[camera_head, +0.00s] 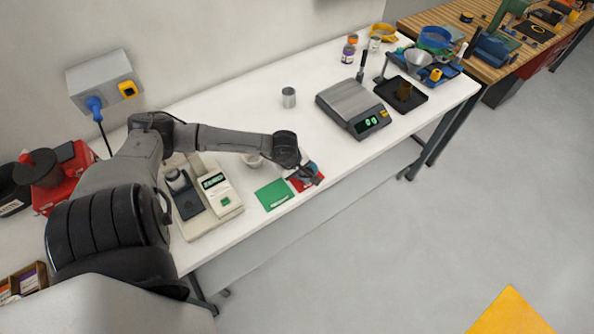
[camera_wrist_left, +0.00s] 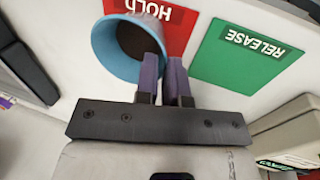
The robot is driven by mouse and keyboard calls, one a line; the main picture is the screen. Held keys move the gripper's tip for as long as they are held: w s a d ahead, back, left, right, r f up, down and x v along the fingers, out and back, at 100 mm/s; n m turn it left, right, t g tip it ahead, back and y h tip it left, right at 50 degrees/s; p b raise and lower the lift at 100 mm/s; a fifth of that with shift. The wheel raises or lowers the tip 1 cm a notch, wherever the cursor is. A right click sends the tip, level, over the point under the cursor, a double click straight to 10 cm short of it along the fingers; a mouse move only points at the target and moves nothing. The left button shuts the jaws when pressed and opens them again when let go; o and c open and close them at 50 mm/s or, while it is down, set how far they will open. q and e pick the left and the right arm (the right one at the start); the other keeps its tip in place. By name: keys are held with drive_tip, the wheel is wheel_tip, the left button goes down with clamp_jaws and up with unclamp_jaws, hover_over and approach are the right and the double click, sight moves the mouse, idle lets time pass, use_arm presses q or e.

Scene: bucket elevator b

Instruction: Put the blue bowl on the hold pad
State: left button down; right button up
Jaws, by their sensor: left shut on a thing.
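The blue bowl (camera_head: 310,168) is at the red hold pad near the table's front edge. In the left wrist view the bowl (camera_wrist_left: 115,58) overlaps the red hold pad (camera_wrist_left: 181,22), with dark contents or a dark bottom inside. My left gripper (camera_wrist_left: 164,62) is shut on the bowl's rim, its purple-tipped fingers pinching the wall. In the head view the left gripper (camera_head: 309,178) reaches over the red hold pad (camera_head: 294,184) and hides part of it. I cannot tell whether the bowl touches the pad. My right gripper is not in view.
A green release pad (camera_head: 273,195) lies beside the red pad. A metal cup (camera_head: 289,97), a scale (camera_head: 352,107) and a black tray (camera_head: 402,95) stand farther back.

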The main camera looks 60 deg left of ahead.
use_arm(q)
drive_tip(key=shift+f, duration=0.15)
drive_tip(key=c, duration=1.2)
unclamp_jaws()
